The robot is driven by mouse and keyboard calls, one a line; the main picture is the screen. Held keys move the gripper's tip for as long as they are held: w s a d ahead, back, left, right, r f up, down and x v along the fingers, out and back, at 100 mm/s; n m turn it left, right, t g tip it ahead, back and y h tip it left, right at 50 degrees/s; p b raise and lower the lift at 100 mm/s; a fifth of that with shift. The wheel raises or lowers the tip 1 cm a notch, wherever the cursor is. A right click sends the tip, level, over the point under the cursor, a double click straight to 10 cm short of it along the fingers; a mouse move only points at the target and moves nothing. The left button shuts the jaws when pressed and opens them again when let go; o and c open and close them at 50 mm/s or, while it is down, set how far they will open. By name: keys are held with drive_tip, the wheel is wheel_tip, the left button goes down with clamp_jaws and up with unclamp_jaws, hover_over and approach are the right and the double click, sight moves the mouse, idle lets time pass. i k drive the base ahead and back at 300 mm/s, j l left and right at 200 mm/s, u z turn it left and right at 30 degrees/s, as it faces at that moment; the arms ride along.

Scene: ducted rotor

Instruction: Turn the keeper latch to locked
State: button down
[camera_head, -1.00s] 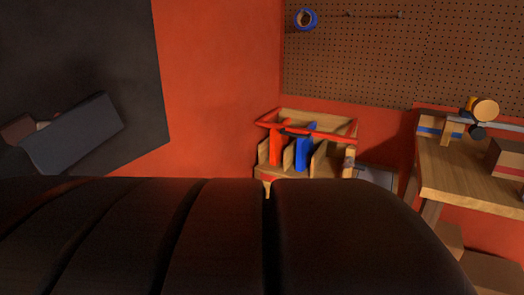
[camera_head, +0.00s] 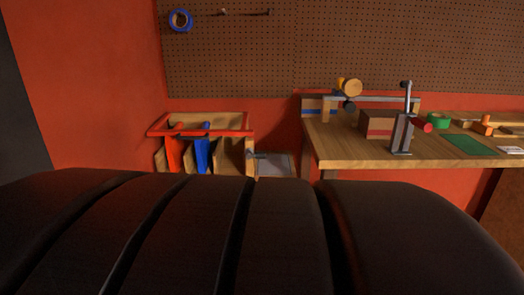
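I cannot make out a keeper latch or a ducted rotor for certain in the head view. On the wooden workbench (camera_head: 350,154) at the right stands a grey upright metal fixture (camera_head: 402,134) with a tall lever and a red round end (camera_head: 422,126) at its right side; I cannot tell whether it bears the latch. My gripper is not in view. A large dark ribbed shape fills the bottom of the view and hides what lies behind it.
A wooden bin (camera_head: 238,159) with a red rim holds red and blue pieces, with a grey case (camera_head: 274,164) beside it. The bench carries a box (camera_head: 375,124), a green roll (camera_head: 438,121) and a green mat (camera_head: 468,144). A pegboard (camera_head: 340,50) covers the back wall.

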sight(258, 155)
drive_tip(key=i+u, duration=0.25)
drive_tip(key=i, duration=0.2)
drive_tip(key=i+l+u, duration=0.25)
drive_tip(key=i, duration=0.2)
